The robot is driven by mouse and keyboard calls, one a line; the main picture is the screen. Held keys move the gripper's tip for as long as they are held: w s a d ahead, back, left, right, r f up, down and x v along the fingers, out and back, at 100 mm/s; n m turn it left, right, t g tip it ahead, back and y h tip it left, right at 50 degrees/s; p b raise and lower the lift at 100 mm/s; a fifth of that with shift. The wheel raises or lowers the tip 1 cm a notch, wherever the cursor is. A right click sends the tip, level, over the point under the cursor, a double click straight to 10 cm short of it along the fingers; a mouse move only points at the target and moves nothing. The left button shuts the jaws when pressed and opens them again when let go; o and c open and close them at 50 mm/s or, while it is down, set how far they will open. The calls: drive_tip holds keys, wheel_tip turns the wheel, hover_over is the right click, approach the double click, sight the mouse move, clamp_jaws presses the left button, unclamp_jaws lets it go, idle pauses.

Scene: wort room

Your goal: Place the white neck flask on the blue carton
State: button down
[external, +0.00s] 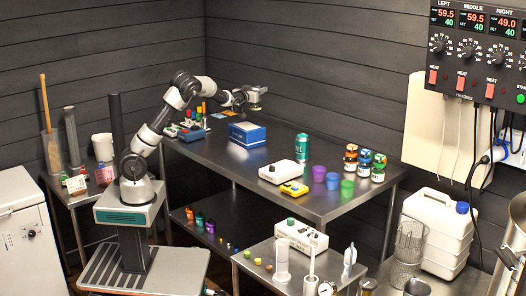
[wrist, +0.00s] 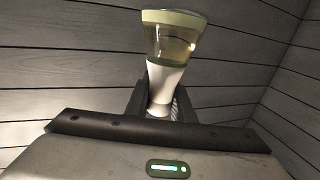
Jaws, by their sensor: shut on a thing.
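In the wrist view, my gripper (wrist: 163,92) is shut on the white neck flask (wrist: 172,40). The white neck is between the two dark fingers. The clear, pale-yellow glass body extends beyond the fingertips and widens toward a pale-rimmed end. In the external view, my arm reaches over the back left of the steel table, and its end is raised near the dark wall. The flask cannot be made out clearly there. The blue carton (external: 247,134) lies on the table below and close to my arm's end, with its top bare. The flask is apart from the carton.
To the right are a green can (external: 303,152), a white device (external: 283,172), a yellow device (external: 294,188), and purple and green cups. Bare tabletop (external: 228,165) lies in front of the carton.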

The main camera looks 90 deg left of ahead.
drive_tip(key=s+a+n+g, duration=0.1)
drive_tip(key=s+a, duration=0.2)
drive_tip(key=s, duration=0.2)
drive_tip(key=shift+y, duration=0.3)
drive_tip(key=shift+w+f+b, duration=0.1)
drive_tip(key=shift+f+b, duration=0.8)
drive_tip(key=shift+f, duration=3.6)
drive_tip(key=shift+a+f, duration=0.1)
drive_tip(key=shift+f, duration=0.1)
drive_tip(key=c, duration=2)
unclamp_jaws()
drive_tip(key=shift+b, duration=0.3)
drive_tip(key=o, duration=0.5)
drive_tip(key=shift+c, duration=0.2)
drive_tip(key=shift+r, duration=0.1)
